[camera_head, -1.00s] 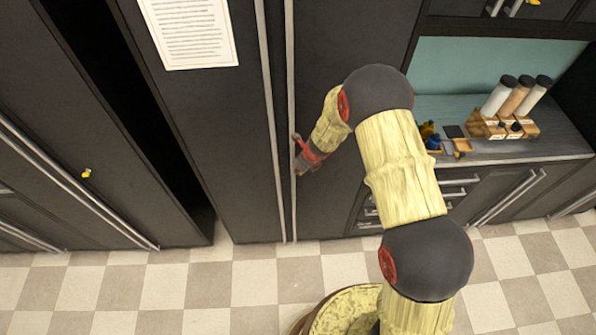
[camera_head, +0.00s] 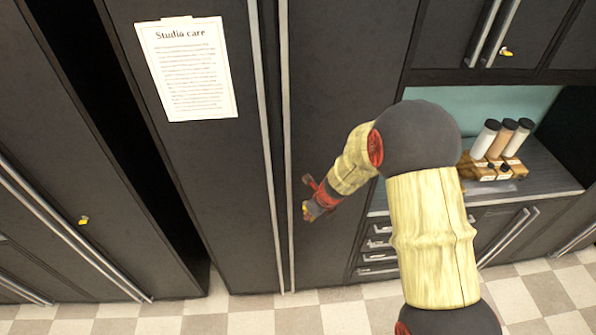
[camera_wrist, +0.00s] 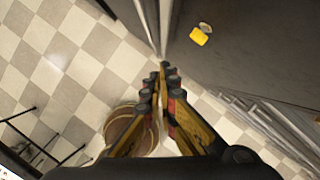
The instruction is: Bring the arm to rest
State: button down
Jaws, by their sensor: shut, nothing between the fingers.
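My gripper (camera_head: 308,211) is at the end of my arm, in front of the tall dark cabinet door (camera_head: 330,110), just right of its long vertical handle (camera_head: 284,150). I cannot tell from the head view whether it touches the door. In the wrist view my gripper (camera_wrist: 164,76) has its fingertips together with nothing between them. My arm is bent, with its elbow to the right of the gripper.
A yellow tag (camera_wrist: 199,37) hangs on a dark face near the fingertips. A "Studio care" sheet (camera_head: 187,68) is on the left door. Several capped bottles (camera_head: 502,138) stand on the right counter (camera_head: 540,180). The checkered floor (camera_head: 240,315) shows below.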

jog(key=shift+s+r, duration=0.1)
jog(key=s+r+n+g+b, duration=0.3)
jog(key=s+r+n+b, duration=0.1)
jog(key=s+n, duration=1.2)
jog(key=s+d+r+n+t+h+b, duration=0.1)
jog(key=s+d+n+b, duration=0.3)
jog(key=b, duration=0.8)
jog(key=s+d+r+n+t+h+b, duration=0.1)
jog(key=s+d+n+t+b, duration=0.3)
jog(key=s+n+b, duration=0.4)
jog(key=s+d+b, duration=0.1)
jog(key=s+b, duration=0.1)
jog(key=b, duration=0.1)
jog(key=shift+s+d+r+h+b, duration=0.2)
jog(key=shift+s+r+h+b, duration=0.2)
